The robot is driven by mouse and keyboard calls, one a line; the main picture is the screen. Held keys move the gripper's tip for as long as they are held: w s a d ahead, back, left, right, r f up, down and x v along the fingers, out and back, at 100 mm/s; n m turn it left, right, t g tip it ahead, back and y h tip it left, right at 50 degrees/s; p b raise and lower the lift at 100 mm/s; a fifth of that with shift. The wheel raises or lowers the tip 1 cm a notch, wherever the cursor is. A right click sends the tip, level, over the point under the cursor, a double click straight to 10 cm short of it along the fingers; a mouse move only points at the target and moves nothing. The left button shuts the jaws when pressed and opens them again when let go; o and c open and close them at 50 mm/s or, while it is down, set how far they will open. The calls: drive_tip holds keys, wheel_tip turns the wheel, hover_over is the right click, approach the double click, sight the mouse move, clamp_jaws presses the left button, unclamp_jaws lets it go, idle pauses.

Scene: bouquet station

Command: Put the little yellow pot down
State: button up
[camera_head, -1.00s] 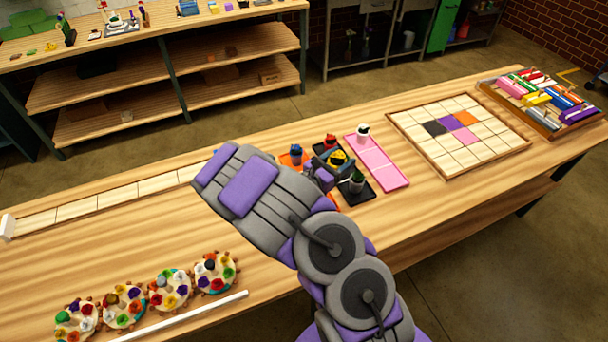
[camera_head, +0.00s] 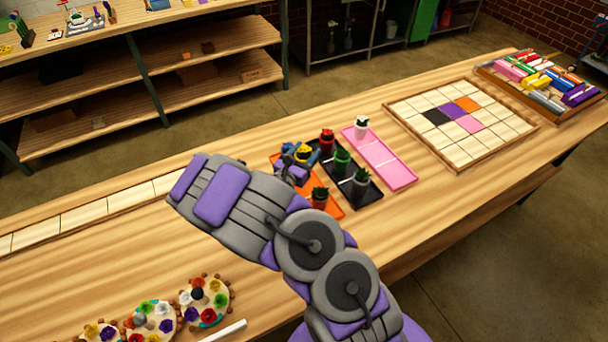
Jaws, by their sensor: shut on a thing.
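My gripper (camera_head: 298,165) is shut on the little yellow pot (camera_head: 303,153), seen past my forearm, which hides part of the jaws. The yellow pot is over or close to the far part of the orange tray (camera_head: 333,211), just right of a blue pot (camera_head: 286,150). I cannot tell whether its base touches the tray. A dark pot with a green plant (camera_head: 320,197) stands at the near end of the orange tray.
The black tray (camera_head: 368,194) to the right holds red (camera_head: 327,140), green (camera_head: 342,159) and grey (camera_head: 360,182) pots. The pink tray (camera_head: 386,165) has a white pot (camera_head: 361,126) at its far end and is otherwise bare. A tiled board (camera_head: 418,140) lies further right.

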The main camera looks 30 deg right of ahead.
wheel_tip(320, 180, down, 8)
drive_tip(key=shift+d+r+b, duration=0.1)
drive_tip(key=shift+r+b, duration=0.05)
drive_tip(key=shift+b, duration=0.55)
drive_tip(key=shift+r, duration=0.1)
drive_tip(key=o, duration=1.3)
drive_tip(key=p+v, duration=0.2)
drive_tip(key=v, duration=0.9)
drive_tip(key=shift+s+a+p, duration=0.3)
drive_tip(key=shift+s+a, duration=0.05)
drive_tip(key=shift+a, duration=0.05)
